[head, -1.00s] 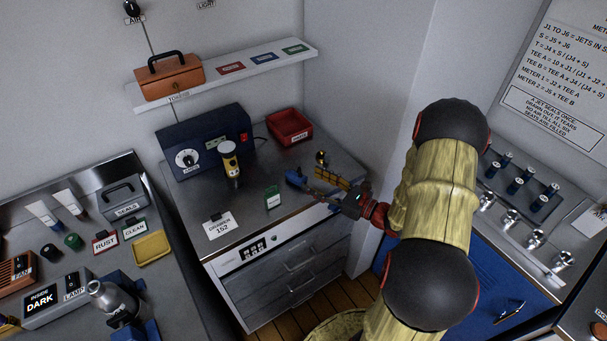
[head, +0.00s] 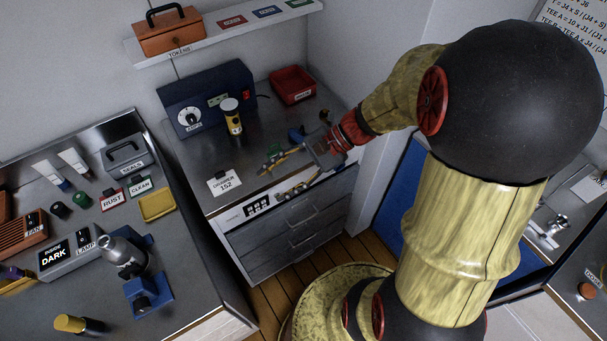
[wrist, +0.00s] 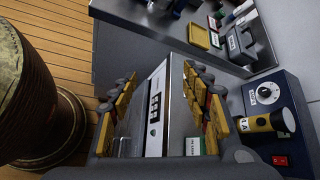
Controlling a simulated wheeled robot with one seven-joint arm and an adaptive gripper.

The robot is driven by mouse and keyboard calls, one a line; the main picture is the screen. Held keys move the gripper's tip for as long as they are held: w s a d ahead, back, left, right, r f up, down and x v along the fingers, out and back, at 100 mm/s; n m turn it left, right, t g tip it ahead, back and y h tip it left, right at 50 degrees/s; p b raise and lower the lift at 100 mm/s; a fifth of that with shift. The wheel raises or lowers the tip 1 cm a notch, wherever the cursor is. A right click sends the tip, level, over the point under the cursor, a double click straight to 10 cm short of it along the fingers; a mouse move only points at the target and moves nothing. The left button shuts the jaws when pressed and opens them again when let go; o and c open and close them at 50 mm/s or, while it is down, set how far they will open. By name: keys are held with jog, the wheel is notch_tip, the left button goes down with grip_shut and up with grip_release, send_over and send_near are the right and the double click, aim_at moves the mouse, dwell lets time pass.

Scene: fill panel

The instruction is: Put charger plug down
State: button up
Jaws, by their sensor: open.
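My gripper (head: 272,183) is open, its two yellow-and-black fingers spread over the front edge of the steel cabinet top. In the wrist view, the fingers (wrist: 158,78) frame the cabinet's front panel, and nothing shows held between them. A small dark blue piece (head: 297,134) lies on the cabinet top just behind my gripper, apart from the fingers. I cannot tell whether it is the charger plug.
A red tray (head: 293,84) sits at the back right. A white card (head: 224,183) lies at the front left. A green tag (head: 274,152) is partly hidden by a finger. A side bench (head: 105,250) holds tools at left.

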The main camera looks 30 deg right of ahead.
jog(key=s+d+r+n+t+h, duration=0.1)
jog(key=s+r+n+t+h, duration=0.1)
jog(key=s+r+n+h, duration=0.7)
notch_tip(320, 180, up, 3)
jog(key=n+h, duration=0.1)
jog(key=n, duration=0.4)
jog(key=shift+d+f+t, duration=0.15)
jog(key=shift+f+t, duration=0.05)
jog(key=shift+t, duration=0.2)
